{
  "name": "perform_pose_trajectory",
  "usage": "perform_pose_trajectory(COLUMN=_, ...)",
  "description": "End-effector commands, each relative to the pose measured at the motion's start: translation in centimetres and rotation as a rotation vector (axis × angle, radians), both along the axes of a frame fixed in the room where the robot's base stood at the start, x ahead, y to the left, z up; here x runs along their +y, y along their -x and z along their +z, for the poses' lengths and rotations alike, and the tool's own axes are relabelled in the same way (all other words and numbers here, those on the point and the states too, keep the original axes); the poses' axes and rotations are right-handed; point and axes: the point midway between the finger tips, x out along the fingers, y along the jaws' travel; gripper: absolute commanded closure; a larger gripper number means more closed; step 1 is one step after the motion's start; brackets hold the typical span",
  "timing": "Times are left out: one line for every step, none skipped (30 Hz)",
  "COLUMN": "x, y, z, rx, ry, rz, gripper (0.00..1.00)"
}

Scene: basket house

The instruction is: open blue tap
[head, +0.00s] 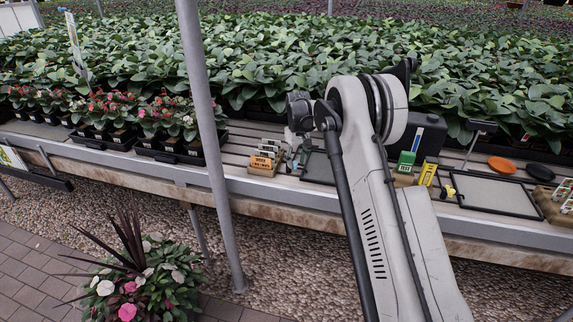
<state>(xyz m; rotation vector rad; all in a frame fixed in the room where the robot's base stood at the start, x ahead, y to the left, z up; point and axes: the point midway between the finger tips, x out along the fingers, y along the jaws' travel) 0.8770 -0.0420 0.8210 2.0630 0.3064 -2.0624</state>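I cannot make out a blue tap for certain in the head view. My arm crosses the picture from the lower right, and its wrist (298,108) points down over the slatted bench (240,186). My gripper (297,152) seems to be the small grey shape below the wrist, low over the bench and close to a wooden block with white labelled pieces (264,160). Bluish-grey bits show beside it, too small to tell apart. The fingers are too small and partly hidden, so their opening does not show. My arm covers part of the bench.
A black case (424,135), a green item (405,161), a yellow item (428,173), an orange disc (501,164) and a black-framed panel (496,194) are to the right. Potted flowers (168,118) stand left. A grey post (207,125) rises in front of the bench.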

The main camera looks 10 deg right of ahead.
Motion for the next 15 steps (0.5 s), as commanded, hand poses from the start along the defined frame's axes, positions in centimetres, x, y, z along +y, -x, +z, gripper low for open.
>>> perform_pose_trajectory(x=-0.2, y=-0.1, z=0.0, rx=0.0, ry=0.0, rz=-0.001, gripper=0.67)
perform_pose_trajectory(x=-0.4, y=-0.1, z=0.0, rx=0.0, ry=0.0, rz=0.0, gripper=0.67)
perform_pose_trajectory(x=-0.5, y=-0.2, z=0.0, rx=0.0, ry=0.0, rz=0.0, gripper=0.67)
perform_pose_trajectory(x=-0.7, y=-0.2, z=0.0, rx=0.0, ry=0.0, rz=0.0, gripper=0.67)
perform_pose_trajectory(x=-0.8, y=-0.2, z=0.0, rx=0.0, ry=0.0, rz=0.0, gripper=0.67)
perform_pose_trajectory(x=-1.0, y=-0.3, z=0.0, rx=0.0, ry=0.0, rz=0.0, gripper=0.67)
perform_pose_trajectory(x=-1.1, y=-0.3, z=0.0, rx=0.0, ry=0.0, rz=-0.001, gripper=0.67)
perform_pose_trajectory(x=-1.2, y=-0.4, z=0.0, rx=0.0, ry=0.0, rz=-0.001, gripper=0.67)
perform_pose_trajectory(x=-1.4, y=-0.4, z=0.0, rx=0.0, ry=0.0, rz=-0.001, gripper=0.67)
perform_pose_trajectory(x=-1.5, y=-0.4, z=0.0, rx=0.0, ry=0.0, rz=-0.001, gripper=0.67)
perform_pose_trajectory(x=-1.6, y=-0.5, z=0.0, rx=0.0, ry=0.0, rz=-0.001, gripper=0.67)
perform_pose_trajectory(x=-1.8, y=-0.5, z=0.0, rx=0.0, ry=0.0, rz=-0.001, gripper=0.67)
perform_pose_trajectory(x=-1.9, y=-0.5, z=0.0, rx=0.0, ry=0.0, rz=-0.001, gripper=0.67)
perform_pose_trajectory(x=-2.0, y=-0.6, z=0.0, rx=0.0, ry=0.0, rz=-0.001, gripper=0.67)
perform_pose_trajectory(x=-2.2, y=-0.6, z=0.0, rx=0.0, ry=0.0, rz=-0.001, gripper=0.67)
